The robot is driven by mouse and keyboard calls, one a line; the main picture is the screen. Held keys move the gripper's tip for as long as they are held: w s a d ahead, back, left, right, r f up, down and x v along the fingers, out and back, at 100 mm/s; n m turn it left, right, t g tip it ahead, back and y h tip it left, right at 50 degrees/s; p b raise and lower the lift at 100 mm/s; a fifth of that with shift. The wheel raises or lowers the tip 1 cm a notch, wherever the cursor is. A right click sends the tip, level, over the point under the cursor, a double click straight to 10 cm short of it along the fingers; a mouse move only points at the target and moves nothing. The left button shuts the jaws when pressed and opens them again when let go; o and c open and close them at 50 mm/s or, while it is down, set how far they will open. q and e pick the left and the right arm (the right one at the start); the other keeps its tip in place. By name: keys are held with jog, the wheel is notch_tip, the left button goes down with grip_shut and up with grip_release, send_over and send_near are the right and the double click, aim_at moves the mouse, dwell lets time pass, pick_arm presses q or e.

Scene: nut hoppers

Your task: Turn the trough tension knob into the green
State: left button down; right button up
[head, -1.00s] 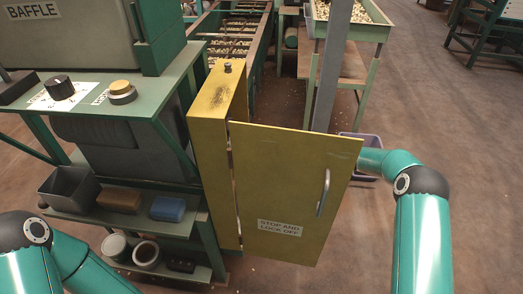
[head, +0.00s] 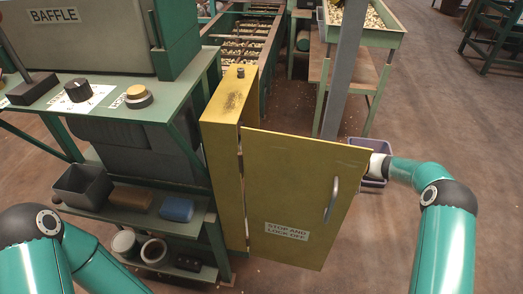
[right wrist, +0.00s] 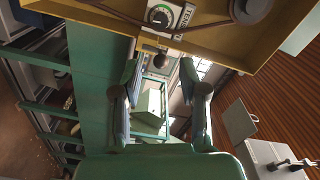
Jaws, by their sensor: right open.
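In the right wrist view a round dial (right wrist: 160,15) with a green part and a pointer sits on a yellow panel. Beside it is a partly readable label (right wrist: 183,18). A larger dark round knob-like part (right wrist: 250,8) is cut by the top edge. In the head view the yellow door (head: 295,190) hides this gripper and the dial. My left gripper is out of view; only its arm shows.
The door stands open from the yellow box (head: 226,130), with a handle (head: 331,199) and a lock-off sign. A bench at left carries a black knob (head: 78,89) and a yellow-topped button (head: 137,95).

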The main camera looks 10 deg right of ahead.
jog(key=b+x, duration=0.4)
jog(key=x, duration=1.2)
jog(key=shift+a+n, duration=0.25)
jog(key=shift+n, duration=0.05)
jog(key=shift+f, duration=0.1)
grip_shut()
